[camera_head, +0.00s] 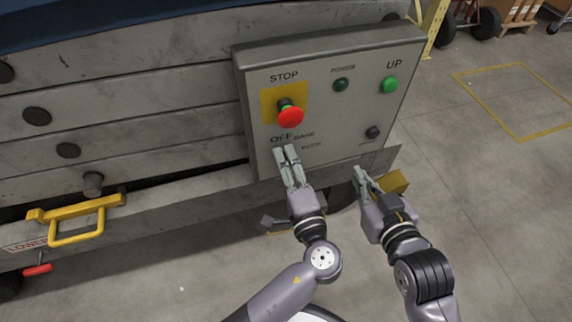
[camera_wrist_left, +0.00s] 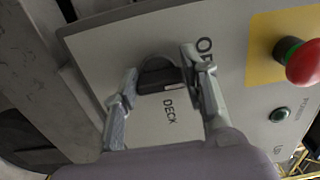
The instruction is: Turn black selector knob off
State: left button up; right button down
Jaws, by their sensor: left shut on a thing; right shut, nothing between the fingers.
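The control panel (camera_head: 330,98) is a grey box. My left gripper (camera_head: 286,153) is at its lower left, just below the OFF lettering, and hides the selector knob in the head view. In the left wrist view, the black selector knob (camera_wrist_left: 160,82) sits between the two fingers of my left gripper (camera_wrist_left: 160,66), which is shut on it. The word DECK shows below the knob, and OFF is partly covered by the right-hand finger. My right gripper (camera_head: 361,174) is shut and empty, just below the panel's lower edge.
A red stop button (camera_head: 290,117) on a yellow plate sits just above my left gripper. A green UP button (camera_head: 390,85), a dark green lamp (camera_head: 340,84) and a small black knob (camera_head: 373,132) are further right. A yellow handle (camera_head: 77,222) is at left.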

dwell(0.4)
pick_arm(q)
jog(key=o, duration=1.2)
jog(key=shift+c, duration=0.2)
jog(key=shift+s, duration=0.15)
jog(key=v, duration=1.1)
jog(key=shift+s+d, duration=0.2)
jog(key=shift+s, duration=0.15)
